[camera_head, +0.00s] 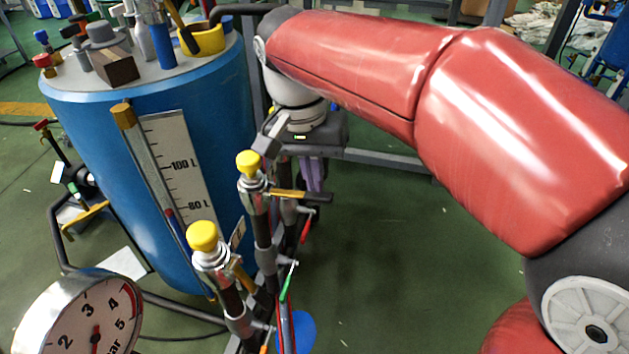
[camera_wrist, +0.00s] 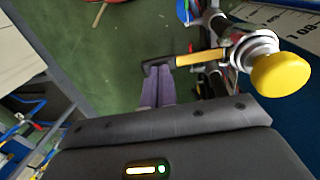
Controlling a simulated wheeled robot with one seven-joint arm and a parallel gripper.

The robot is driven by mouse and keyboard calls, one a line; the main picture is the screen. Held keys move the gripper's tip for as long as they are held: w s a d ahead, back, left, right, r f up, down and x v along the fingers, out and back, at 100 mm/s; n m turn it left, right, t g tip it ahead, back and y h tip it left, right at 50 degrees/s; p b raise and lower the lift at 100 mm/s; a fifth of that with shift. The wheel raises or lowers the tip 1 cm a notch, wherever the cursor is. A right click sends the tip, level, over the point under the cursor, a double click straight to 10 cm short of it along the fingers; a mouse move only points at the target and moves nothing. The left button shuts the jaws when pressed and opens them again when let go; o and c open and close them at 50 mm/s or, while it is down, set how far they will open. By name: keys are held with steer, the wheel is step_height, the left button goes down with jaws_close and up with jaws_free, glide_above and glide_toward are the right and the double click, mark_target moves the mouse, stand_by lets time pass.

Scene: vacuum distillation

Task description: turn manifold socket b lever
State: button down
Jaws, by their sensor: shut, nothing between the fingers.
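The manifold's far socket (camera_head: 253,185) and near socket (camera_head: 213,258) each carry a yellow cap; I cannot tell which is b. The far socket's lever (camera_head: 300,194), yellow with a dark end, points right. The wrist view also shows this lever (camera_wrist: 195,59) beside a yellow cap (camera_wrist: 280,74). The near socket has a yellow lever (camera_head: 244,278) too. My gripper (camera_wrist: 158,72) is shut and empty. Its purple fingertips lie at the dark end of the far lever in the wrist view; whether they touch it is unclear. In the head view my gripper (camera_head: 313,175) is partly hidden behind the lever.
A large blue tank (camera_head: 110,190) with a litre scale (camera_head: 180,165) stands left of the manifold. A round pressure gauge (camera_head: 85,320) is at the front left. Small red (camera_head: 305,228) and green (camera_head: 287,283) levers sit lower on the manifold. Green floor to the right is clear.

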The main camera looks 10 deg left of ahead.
mark_target(322, 194)
steer(key=shift+f, duration=0.45)
steer(key=shift+d, duration=0.1)
steer(key=f+y+b, duration=0.1)
steer(key=b, duration=0.1)
steer(key=d+f+y+b, duration=0.1)
steer(key=f+y+b, duration=0.1)
steer(key=b, duration=0.1)
steer(key=shift+d, duration=0.1)
step_height(322, 194, down, 2)
steer(key=y+b, duration=0.3)
steer(key=shift+d+f+t+b, duration=0.15)
steer(key=shift+t+b, duration=0.15)
step_height(322, 194, down, 6)
steer(key=a+y+b, duration=0.1)
steer(key=a+b, duration=0.2)
steer(key=shift+y, duration=0.4)
steer(key=shift+f, duration=0.15)
